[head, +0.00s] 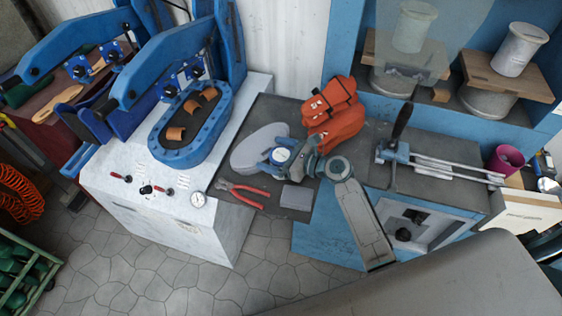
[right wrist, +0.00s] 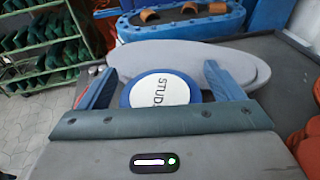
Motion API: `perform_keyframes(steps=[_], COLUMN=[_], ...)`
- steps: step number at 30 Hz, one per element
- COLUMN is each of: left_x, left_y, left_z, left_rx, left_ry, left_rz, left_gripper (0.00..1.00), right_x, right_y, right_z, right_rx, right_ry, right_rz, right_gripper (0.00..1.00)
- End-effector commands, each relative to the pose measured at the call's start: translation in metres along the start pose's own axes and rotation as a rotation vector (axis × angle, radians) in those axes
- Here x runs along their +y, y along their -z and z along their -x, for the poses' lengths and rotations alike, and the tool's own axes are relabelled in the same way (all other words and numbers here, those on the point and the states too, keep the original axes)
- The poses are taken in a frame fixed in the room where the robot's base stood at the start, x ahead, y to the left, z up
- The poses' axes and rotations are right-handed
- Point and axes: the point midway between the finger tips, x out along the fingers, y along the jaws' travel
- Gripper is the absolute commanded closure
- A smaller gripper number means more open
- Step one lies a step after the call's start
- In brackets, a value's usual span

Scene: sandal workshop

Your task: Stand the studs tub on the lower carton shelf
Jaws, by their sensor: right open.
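The studs tub (head: 281,155) has a round white lid with a blue rim, and part of the word "STUDS" is readable on it in the right wrist view (right wrist: 161,91). It is at the dark bench top, in front of a grey oval pad. My right gripper (head: 283,160) is open, with its blue fingers on either side of the tub. I cannot tell whether they touch it. The tub's lower body is hidden. A pale carton (head: 528,211) is at the right edge; I cannot make out the lower carton shelf. My left gripper is not in view.
Red-handled pliers (head: 243,192) and a grey block (head: 297,197) lie near the bench's front edge. Orange pouches (head: 332,110) are behind my right gripper. A lever tool (head: 400,150) and a magenta cup (head: 505,160) are to the right. A blue press stands left.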

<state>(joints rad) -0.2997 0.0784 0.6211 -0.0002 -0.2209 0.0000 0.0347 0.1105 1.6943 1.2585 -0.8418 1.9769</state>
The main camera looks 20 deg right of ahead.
Motion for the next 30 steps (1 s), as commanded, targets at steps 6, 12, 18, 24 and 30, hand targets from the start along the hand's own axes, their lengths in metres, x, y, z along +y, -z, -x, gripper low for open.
perform_keyframes(steps=[6, 12, 18, 24, 30], left_x=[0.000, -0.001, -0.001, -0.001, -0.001], left_y=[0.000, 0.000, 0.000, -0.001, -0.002], left_z=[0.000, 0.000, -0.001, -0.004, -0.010], left_rx=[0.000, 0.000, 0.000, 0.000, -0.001], left_ry=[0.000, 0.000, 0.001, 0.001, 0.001], left_rz=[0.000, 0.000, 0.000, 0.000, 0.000], left_gripper=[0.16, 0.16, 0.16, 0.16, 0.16], right_x=[0.000, 0.000, 0.000, 0.000, 0.008], right_y=[0.000, 0.000, -0.002, -0.015, -0.031], right_z=[0.000, 0.000, 0.001, 0.004, 0.017], right_rx=[0.000, -0.001, -0.001, -0.002, 0.001], right_ry=[0.000, 0.000, 0.000, 0.000, -0.001], right_rz=[0.000, 0.000, 0.000, 0.004, 0.001], right_gripper=[0.46, 0.67, 0.67, 0.67, 0.67])
